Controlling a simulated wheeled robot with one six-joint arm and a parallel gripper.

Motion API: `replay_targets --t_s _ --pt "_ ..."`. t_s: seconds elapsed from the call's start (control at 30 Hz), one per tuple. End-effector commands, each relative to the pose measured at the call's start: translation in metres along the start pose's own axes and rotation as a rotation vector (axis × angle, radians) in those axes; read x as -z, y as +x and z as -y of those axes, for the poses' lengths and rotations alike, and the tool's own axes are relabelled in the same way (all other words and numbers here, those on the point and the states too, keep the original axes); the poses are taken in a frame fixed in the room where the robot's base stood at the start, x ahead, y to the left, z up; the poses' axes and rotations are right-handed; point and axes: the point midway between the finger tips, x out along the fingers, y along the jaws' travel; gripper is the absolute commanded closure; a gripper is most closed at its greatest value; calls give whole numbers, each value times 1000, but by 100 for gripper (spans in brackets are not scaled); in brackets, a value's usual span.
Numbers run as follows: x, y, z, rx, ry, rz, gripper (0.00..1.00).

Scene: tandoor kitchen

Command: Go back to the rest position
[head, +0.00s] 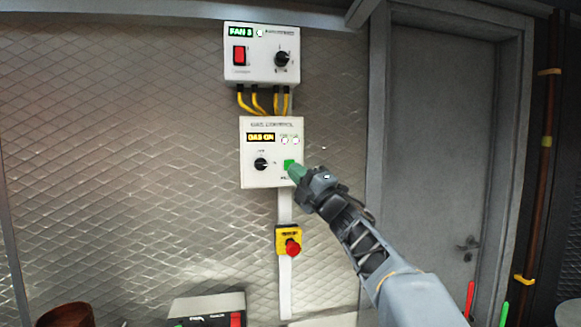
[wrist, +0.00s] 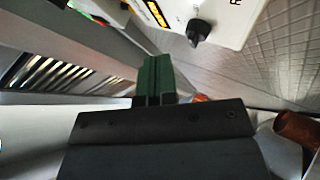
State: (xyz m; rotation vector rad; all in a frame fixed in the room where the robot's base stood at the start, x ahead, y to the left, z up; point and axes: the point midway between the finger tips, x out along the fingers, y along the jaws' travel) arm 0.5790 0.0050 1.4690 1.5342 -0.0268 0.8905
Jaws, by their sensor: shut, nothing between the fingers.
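My gripper (head: 296,172) is raised in front of the gas control box (head: 252,178) on the wall, its green fingers over or close to the green button (head: 289,164). I cannot tell whether they touch it. In the wrist view the green fingers (wrist: 156,78) are together with nothing between them. The gas control box (wrist: 228,22) also shows at the top of the wrist view, with its black knob (wrist: 198,31). Its display reads GAS ON.
Above is a fan box (head: 262,68) with a red switch, joined by yellow cables (head: 265,99). Below is a red emergency button (head: 292,247) on a yellow plate. A grey door (head: 440,130) stands right. A brown bowl (head: 68,315) is at lower left.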

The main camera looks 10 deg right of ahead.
Motion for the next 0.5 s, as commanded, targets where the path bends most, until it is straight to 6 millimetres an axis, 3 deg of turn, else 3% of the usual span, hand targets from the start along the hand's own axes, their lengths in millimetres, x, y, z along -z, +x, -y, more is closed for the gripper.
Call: replay_targets --t_s 0.17,0.27,0.37,0.5 --pt "-3 0 2 10 23 15 100" --pt "-17 -1 10 46 75 95 100" --pt "-44 -15 40 125 196 266 100" --pt "-75 -63 94 262 432 599 100"
